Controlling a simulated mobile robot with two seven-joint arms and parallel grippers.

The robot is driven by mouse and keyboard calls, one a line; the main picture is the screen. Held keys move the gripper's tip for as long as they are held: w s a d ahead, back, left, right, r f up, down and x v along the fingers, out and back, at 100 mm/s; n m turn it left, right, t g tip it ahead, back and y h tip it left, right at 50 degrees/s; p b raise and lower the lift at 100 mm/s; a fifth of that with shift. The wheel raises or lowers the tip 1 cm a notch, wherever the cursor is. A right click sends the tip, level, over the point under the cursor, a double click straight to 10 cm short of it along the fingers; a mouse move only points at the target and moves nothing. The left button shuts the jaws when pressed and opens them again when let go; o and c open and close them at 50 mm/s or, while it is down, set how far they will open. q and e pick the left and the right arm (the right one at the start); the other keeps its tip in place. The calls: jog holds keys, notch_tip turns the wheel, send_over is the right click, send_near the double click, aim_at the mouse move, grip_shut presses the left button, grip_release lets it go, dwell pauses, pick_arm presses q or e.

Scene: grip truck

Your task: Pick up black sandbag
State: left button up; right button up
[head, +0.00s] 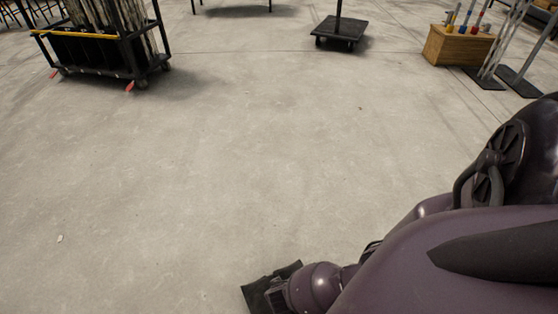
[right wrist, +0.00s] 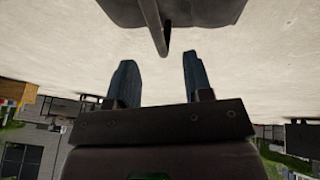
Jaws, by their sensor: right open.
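The black sandbag (right wrist: 205,12) shows at the top edge of the right wrist view, partly cut off. Its dark strap handle (right wrist: 156,28) reaches toward my right gripper (right wrist: 157,62). The two fingers are apart with nothing between them, and the strap's end lies just beyond the gap between the fingertips. My left gripper is in neither view.
Bare concrete floor (head: 220,170) fills the middle and left. A black wheeled cart (head: 95,72) stands at the back left, a low dark dolly (head: 340,30) at the back centre, and a wooden box (head: 455,48) with stands beside it at the back right.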

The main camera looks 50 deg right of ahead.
jog(key=b+x, duration=0.1)
jog(key=x, duration=0.1)
jog(key=s+b+x, duration=0.1)
jog(key=b+x, duration=0.1)
jog(key=x, duration=0.1)
jog(key=shift+s+d+f, duration=0.1)
jog(key=shift+f, duration=0.15)
jog(key=shift+w+d+f+b, duration=0.2)
jog(key=shift+w+f+b, duration=0.1)
jog(key=shift+f+b, duration=0.15)
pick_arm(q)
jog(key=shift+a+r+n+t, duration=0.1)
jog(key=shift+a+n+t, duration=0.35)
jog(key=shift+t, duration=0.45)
pick_arm(e)
jog(key=shift+w+d, duration=0.1)
jog(key=shift+w, duration=0.15)
jog(key=shift+f, duration=0.25)
grip_shut()
